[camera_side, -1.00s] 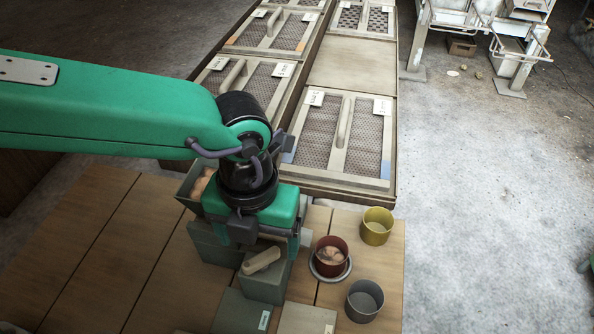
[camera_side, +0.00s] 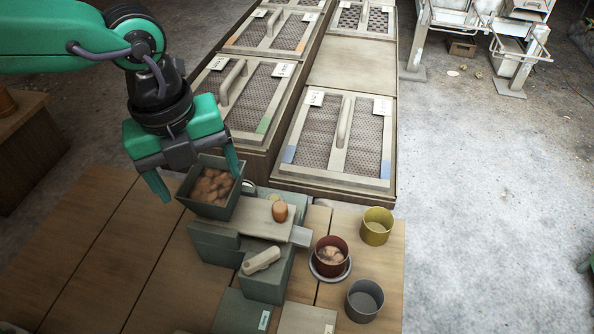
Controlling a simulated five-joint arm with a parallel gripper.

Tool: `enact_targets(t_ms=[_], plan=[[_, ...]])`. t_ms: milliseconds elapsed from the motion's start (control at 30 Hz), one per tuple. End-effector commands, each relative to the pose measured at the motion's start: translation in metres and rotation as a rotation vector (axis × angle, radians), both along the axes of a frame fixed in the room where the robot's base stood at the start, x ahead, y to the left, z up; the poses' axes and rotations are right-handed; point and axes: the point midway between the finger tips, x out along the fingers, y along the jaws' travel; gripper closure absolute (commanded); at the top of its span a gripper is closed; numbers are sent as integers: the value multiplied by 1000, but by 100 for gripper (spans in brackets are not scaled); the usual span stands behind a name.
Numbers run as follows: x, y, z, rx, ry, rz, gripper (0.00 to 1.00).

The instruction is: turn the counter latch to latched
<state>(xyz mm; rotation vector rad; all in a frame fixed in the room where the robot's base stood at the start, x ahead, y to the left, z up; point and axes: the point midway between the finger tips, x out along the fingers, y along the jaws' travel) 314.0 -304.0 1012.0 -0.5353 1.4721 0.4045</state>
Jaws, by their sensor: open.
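The counter latch looks to be the pale bar (camera_side: 262,260) lying aslant on top of a grey-green block (camera_side: 265,286) at the front of the wooden counter. Its label or set position cannot be read. My gripper (camera_side: 200,184) is up and to the left of it, apart from it. The gripper is open, with its two green fingers spread and pointing down. In the picture the fingers overlap the grey-green bin, and I cannot tell whether they touch it. Nothing is held.
The bin (camera_side: 228,208) holds brown lumps. Beside it a pale board (camera_side: 250,219) carries an orange-brown piece (camera_side: 280,212). A red pot (camera_side: 331,250), yellow pot (camera_side: 377,226) and grey pot (camera_side: 365,300) stand at right. The counter's left side (camera_side: 90,260) is clear.

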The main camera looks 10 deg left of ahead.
Motion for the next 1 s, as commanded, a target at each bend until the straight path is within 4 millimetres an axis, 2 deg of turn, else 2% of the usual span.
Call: enact_targets(t_ms=[467,1000], plan=[[8,65,21,-72,-27,415,18],[0,138,35,-172,-52,912,18]])
